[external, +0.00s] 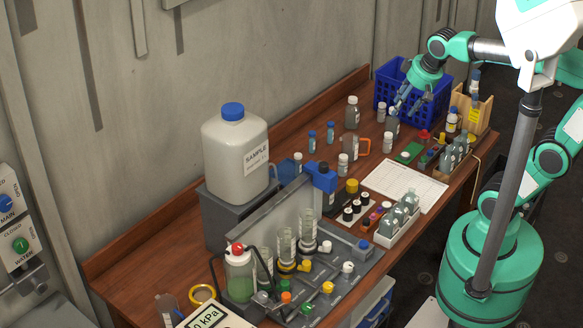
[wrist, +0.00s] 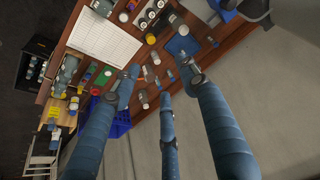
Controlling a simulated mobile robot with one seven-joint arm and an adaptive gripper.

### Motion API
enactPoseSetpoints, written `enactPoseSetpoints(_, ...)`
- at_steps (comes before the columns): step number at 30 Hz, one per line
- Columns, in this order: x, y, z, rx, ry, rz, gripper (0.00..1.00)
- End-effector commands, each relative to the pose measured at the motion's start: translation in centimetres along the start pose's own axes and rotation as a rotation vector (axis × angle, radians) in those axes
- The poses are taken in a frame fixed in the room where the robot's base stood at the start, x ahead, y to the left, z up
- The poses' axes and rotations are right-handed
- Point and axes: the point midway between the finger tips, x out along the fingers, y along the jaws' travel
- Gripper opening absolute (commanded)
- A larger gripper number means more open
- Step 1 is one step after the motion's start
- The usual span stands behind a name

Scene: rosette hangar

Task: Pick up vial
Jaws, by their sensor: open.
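Several small vials and bottles stand on the wooden bench, and I cannot tell which one is the task's vial. Two slim blue-capped vials (external: 330,132) stand near the back edge. White-capped vials stand in front of the blue crate, one (external: 388,143) by itself and a greyer one (external: 393,124) just below my gripper (external: 407,105). In the wrist view small vials (wrist: 144,98) show between my blue fingers. My gripper (wrist: 160,80) is open and empty, with its fingers spread above the bench.
A blue crate (external: 382,77) stands close behind my gripper, with a wooden rack (external: 477,112) to its right. A paper sheet (external: 405,185) lies in front. A large sample jug (external: 235,150) and a grey tray (external: 345,262) fill the left and front.

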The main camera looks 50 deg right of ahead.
Motion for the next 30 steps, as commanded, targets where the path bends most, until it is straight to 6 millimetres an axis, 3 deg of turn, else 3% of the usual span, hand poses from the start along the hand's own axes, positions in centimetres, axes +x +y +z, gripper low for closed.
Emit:
enactPoseSetpoints(17,4.9,1.6,-12.8,0.091,-0.096,0.021,0.44)
enactPoseSetpoints(30,11.8,3.7,-20.9,0.161,-0.168,0.038,0.44)
